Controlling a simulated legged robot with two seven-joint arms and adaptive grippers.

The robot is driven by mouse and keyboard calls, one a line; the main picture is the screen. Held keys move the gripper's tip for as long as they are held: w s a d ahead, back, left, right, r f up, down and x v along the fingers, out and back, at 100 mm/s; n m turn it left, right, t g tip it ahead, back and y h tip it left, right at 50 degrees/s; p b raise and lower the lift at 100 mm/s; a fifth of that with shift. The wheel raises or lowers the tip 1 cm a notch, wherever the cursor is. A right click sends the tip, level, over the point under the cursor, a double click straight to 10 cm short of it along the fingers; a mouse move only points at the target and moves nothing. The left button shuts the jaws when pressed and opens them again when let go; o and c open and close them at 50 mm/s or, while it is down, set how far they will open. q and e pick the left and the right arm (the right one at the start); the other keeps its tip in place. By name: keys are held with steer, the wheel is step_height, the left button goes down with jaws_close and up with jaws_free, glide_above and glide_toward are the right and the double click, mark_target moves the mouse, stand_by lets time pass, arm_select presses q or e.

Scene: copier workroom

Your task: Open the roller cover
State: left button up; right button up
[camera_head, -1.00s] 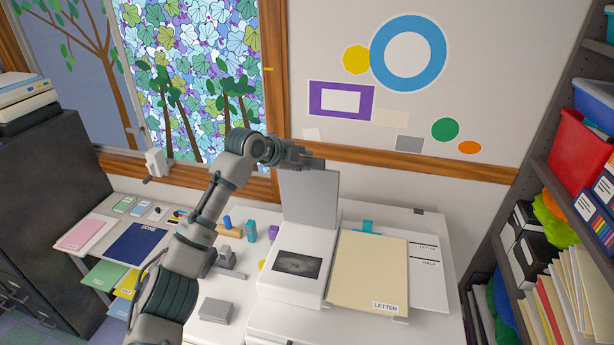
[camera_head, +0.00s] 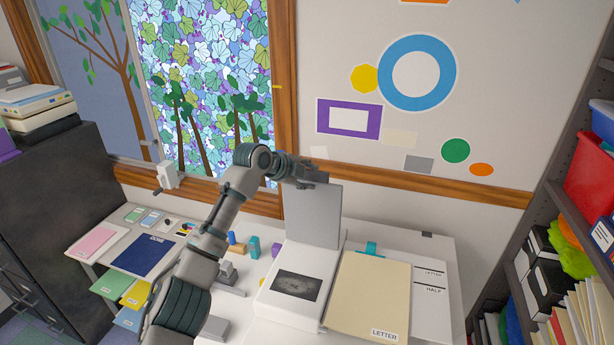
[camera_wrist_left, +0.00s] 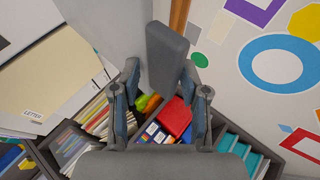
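The roller cover, a light grey panel (camera_head: 313,218), stands upright at the back of the white machine (camera_head: 297,308). The machine's top has a dark window (camera_head: 297,286) in it. My left gripper (camera_head: 312,178) is at the panel's top edge. In the left wrist view, a dark grey bar (camera_wrist_left: 166,55) lies between the gripper's spread fingers (camera_wrist_left: 161,82). It is close to the right finger, with a gap to the left finger. The panel also shows in the left wrist view (camera_wrist_left: 110,25). My right gripper is not in view.
A beige LETTER folder (camera_head: 368,295) lies right of the machine. Small blocks (camera_head: 253,247) and a grey box (camera_head: 214,328) are on the table to its left. A full shelf (camera_head: 545,200) stands at the right; the wall is behind the panel.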

arm_select(q)
steer(key=shift+d, duration=0.15)
steer(key=shift+r, duration=0.1)
steer(key=shift+s+r, duration=0.1)
steer(key=shift+s, duration=0.1)
steer(key=shift+s+a+r, duration=0.15)
steer(key=shift+a, duration=0.25)
steer(key=shift+a+r, duration=0.1)
steer(key=shift+a, duration=0.1)
steer(key=v, duration=1.1)
steer(key=shift+s, duration=0.25)
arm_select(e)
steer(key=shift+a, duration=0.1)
